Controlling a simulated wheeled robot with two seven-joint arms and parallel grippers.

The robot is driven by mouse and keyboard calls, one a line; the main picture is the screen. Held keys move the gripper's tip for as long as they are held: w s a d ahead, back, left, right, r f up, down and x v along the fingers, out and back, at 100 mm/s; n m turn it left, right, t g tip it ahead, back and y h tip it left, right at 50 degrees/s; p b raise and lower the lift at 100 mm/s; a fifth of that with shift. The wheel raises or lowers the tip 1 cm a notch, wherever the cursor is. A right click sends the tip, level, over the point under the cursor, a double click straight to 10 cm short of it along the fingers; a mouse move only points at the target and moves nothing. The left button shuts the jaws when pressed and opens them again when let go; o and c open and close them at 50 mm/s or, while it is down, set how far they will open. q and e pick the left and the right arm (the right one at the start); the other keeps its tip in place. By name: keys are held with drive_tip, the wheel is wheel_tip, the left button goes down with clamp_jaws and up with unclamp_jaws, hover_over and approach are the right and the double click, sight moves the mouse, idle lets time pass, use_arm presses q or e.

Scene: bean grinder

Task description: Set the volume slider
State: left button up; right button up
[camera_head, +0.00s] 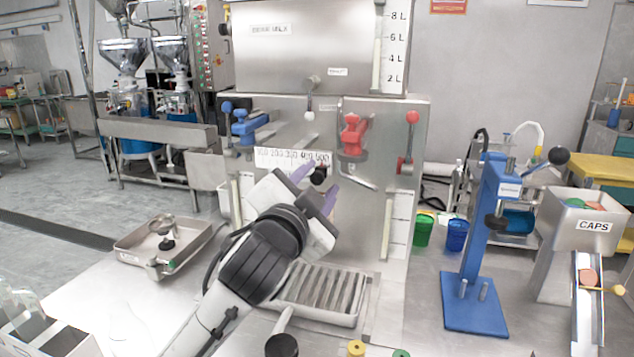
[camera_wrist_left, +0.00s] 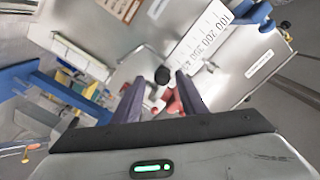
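The volume slider's black knob (camera_head: 318,176) sits near the right end of a white scale strip (camera_head: 275,154) marked in hundreds on the metal panel. My left gripper (camera_head: 317,184) is at the panel, its two purple fingers spread on either side of the knob. In the left wrist view the knob (camera_wrist_left: 162,75) shows between and just past the fingertips (camera_wrist_left: 158,88), with a gap on both sides. I cannot tell how deep it sits between them. The scale strip (camera_wrist_left: 205,38) also shows there. My right gripper is not in view.
A red valve (camera_head: 353,135) and a blue valve (camera_head: 246,127) flank the scale on the panel. A ribbed drip tray (camera_head: 318,290) lies below. A blue press (camera_head: 480,245) and a caps hopper (camera_head: 590,235) stand at right. A metal tray (camera_head: 135,245) lies at left.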

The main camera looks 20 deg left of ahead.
use_arm(q)
drive_tip(key=s+b, duration=0.1)
drive_tip(key=s, duration=0.9)
drive_tip(key=shift+s+d, duration=0.15)
drive_tip(key=shift+d, duration=0.05)
